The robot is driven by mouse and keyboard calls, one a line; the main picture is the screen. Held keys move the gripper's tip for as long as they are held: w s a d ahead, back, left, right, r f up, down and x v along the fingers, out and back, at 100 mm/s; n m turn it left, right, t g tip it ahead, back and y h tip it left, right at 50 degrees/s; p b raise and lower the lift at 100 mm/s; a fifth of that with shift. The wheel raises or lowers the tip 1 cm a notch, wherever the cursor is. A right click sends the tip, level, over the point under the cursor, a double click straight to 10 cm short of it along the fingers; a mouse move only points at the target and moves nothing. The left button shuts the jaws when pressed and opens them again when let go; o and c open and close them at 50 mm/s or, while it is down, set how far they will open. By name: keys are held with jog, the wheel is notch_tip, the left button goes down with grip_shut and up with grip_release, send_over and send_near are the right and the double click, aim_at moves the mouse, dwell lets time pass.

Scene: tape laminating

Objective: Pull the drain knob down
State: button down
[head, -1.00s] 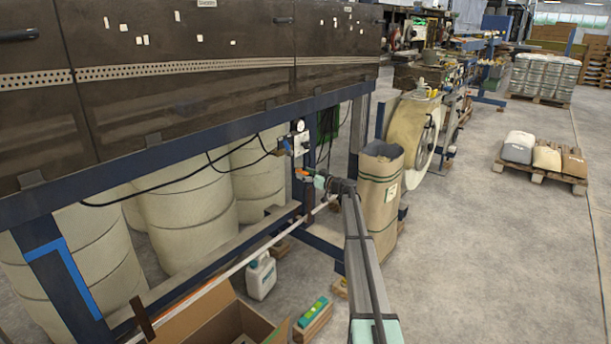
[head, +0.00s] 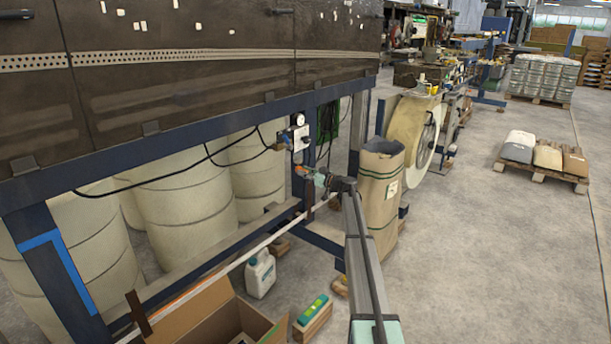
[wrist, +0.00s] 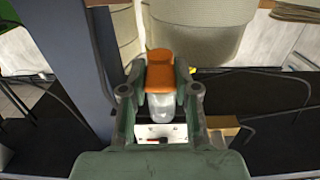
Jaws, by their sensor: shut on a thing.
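The drain knob (wrist: 161,75) is an orange block seen between my gripper's two fingers in the wrist view. A clear bowl (wrist: 161,106) adjoins it. In the head view, the orange knob (head: 303,170) shows small at the tip of my gripper (head: 308,174), below the gauge and valve panel (head: 298,134) on the blue frame. My gripper (wrist: 161,82) is shut on the knob, with a green finger on either side. The fingers hide the knob's sides. The bowl is too small to make out in the head view.
A blue frame (head: 165,147) carries the dark machine housing (head: 180,85). Pale drums (head: 185,195) stand behind it. A brown paper sack (head: 380,200) stands close to the right of my arm. An open cardboard box (head: 195,315) and a white jug (head: 261,273) are below.

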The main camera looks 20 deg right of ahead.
jog(key=shift+f, duration=0.15)
jog(key=c, duration=0.8)
grip_release()
jog(key=shift+f, duration=0.1)
jog(key=shift+c, duration=0.2)
jog(key=v, duration=1.2)
